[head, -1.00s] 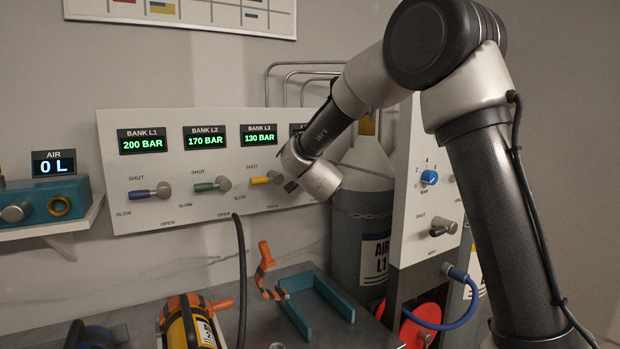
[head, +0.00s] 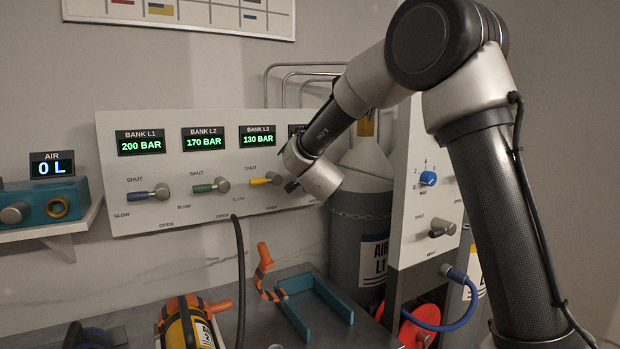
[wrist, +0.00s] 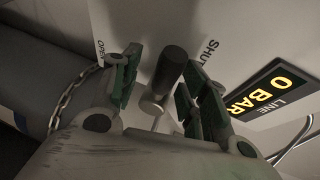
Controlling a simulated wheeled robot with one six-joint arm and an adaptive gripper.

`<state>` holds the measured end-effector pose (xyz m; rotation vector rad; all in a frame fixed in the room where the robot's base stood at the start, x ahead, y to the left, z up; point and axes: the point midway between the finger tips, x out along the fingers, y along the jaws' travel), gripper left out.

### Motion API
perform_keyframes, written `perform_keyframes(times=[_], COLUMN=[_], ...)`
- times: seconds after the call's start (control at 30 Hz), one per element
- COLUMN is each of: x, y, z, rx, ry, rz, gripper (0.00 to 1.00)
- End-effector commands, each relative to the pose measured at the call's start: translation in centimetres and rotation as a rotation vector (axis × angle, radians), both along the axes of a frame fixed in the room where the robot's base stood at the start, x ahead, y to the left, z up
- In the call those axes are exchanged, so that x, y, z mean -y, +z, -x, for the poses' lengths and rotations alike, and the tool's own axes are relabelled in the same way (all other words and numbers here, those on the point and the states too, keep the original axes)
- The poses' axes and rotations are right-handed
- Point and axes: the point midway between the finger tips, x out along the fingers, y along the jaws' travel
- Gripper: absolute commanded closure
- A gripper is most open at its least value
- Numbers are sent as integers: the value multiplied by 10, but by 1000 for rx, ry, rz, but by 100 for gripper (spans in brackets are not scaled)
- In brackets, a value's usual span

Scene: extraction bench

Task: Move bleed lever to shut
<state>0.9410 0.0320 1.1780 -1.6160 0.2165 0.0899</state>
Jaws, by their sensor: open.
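A lever with a black handle (wrist: 172,66) and a metal stem shows in the wrist view, below a yellow LINE 0 BAR display (wrist: 268,92). The words OPEN and SHUT are printed on either side of it. My gripper (wrist: 160,78) is open, with one green-padded finger on each side of the handle; I cannot tell whether either pad touches it. In the head view my gripper (head: 291,186) is at the right end of the bank panel (head: 130,215), and my arm hides this lever and most of its display.
Blue, green and yellow bank levers (head: 142,195) line the panel to the left. A grey cylinder (head: 362,235) with a chain (wrist: 75,98) stands close beside. A right-hand panel (head: 408,190) carries a blue knob (head: 428,178) and a black-handled lever (head: 441,228). The bench below holds a teal bracket (head: 318,305).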

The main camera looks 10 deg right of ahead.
Motion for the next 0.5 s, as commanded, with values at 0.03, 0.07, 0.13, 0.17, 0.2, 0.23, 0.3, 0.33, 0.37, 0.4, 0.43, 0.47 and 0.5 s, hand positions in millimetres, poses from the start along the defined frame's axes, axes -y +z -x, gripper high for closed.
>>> perform_keyframes(times=[0.03, 0.07, 0.13, 0.17, 0.2, 0.23, 0.3, 0.33, 0.37, 0.4, 0.43, 0.47, 0.5], x=[-1, -1, -2, -2, -3, -4, -4, -5, -6, -6, -6, -7, -8], y=[1, 1, 2, 3, 6, 6, 9, 11, 12, 14, 15, 16, 17], z=[1, 2, 8, 11, 18, 23, 39, 45, 53, 62, 68, 75, 83], rx=[1, 1, 1, 2, 3, 2, 3, 3, 3, 3, 2, 3, 2], ry=[1, 1, 2, 3, 4, 4, 3, 3, 4, 3, 2, 2, 2], rz=[0, 1, 1, 1, 0, 0, 1, 0, 0, 1, -1, -1, 0], gripper=[56, 56, 56, 56, 56, 56, 56, 56, 56, 56, 56, 56, 56])
